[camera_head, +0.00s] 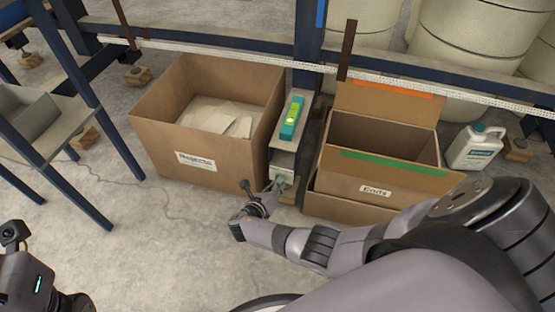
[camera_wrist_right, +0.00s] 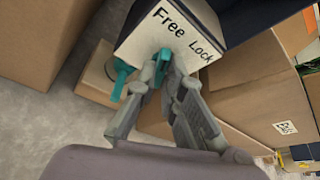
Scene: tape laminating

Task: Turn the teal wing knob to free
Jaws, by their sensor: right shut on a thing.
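The teal wing knob (camera_wrist_right: 161,62) shows in the right wrist view, at the lower edge of a white block face (camera_wrist_right: 178,32) lettered "Free" on the left and "Lock" on the right. A second teal part (camera_wrist_right: 121,72) shows to its left; I cannot tell how the two join. My right gripper (camera_wrist_right: 170,80) is shut on the knob, its fingers hiding part of it. In the head view, my right gripper (camera_head: 279,184) is at the front of the narrow stand, and the knob is too small to make out. My left arm shows at bottom left, without its fingers.
The narrow stand (camera_head: 284,160) holds a teal level (camera_head: 292,118) on top. A "Rejects" carton (camera_head: 225,172) stands close on the left and an "Ends" carton (camera_head: 335,185) on the right. Blue frame bars cross behind. The floor (camera_head: 150,240) in front is clear.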

